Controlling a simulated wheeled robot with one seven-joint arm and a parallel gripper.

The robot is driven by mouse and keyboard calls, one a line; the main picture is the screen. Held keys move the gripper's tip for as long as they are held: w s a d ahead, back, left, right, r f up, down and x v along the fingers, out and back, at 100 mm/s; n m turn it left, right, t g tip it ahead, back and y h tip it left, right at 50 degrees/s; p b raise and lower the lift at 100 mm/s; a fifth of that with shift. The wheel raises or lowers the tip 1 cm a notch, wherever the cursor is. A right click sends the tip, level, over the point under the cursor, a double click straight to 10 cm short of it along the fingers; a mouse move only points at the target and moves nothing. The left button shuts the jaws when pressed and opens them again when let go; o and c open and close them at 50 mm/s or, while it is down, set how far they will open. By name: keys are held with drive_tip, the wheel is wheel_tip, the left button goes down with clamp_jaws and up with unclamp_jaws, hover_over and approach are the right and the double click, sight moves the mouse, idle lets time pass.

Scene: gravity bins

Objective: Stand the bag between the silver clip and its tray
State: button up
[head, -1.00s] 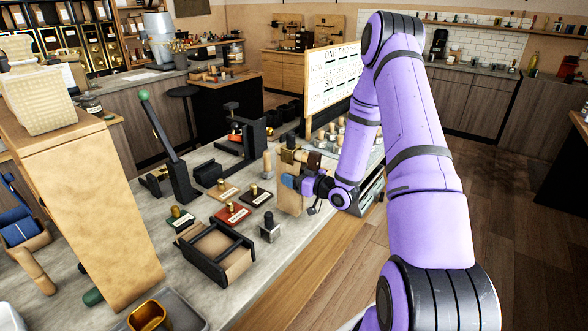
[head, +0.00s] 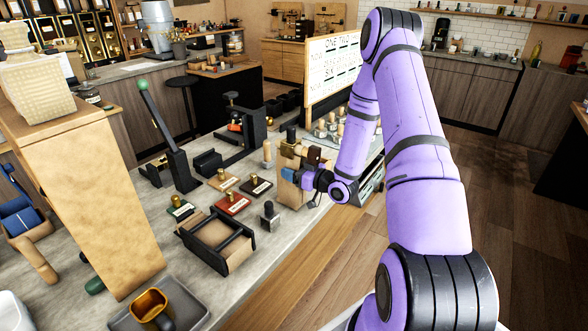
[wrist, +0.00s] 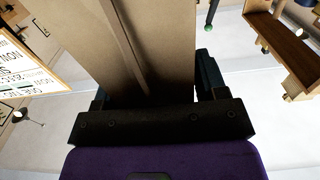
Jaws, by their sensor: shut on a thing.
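My gripper (head: 298,178) is shut on a brown paper bag (head: 288,194). The bag is about upright, near the counter's right edge; I cannot tell whether its bottom touches the counter. In the wrist view the bag (wrist: 160,40) fills the space ahead of the dark fingers, with a fold down its side. A small dark block with a silvery knob (head: 269,215), perhaps the silver clip, stands left of and nearer than the bag. A black-framed tray (head: 218,243) is left of that block. I cannot tell for certain which tray is the clip's.
Coloured cards with brass knobs, including a red one (head: 232,205), lie behind the black-framed tray. A black lever stand (head: 180,165) rises further left. A tall tan block (head: 85,205) and a gold cup (head: 150,306) are at the near left. A lettered board (head: 332,70) stands behind.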

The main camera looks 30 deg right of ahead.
drive_tip(key=shift+f, duration=0.35)
drive_tip(key=o, duration=1.6)
drive_tip(key=shift+o, duration=0.2)
drive_tip(key=v, duration=1)
drive_tip(key=shift+s, duration=0.4)
drive_tip(key=shift+d, duration=0.2)
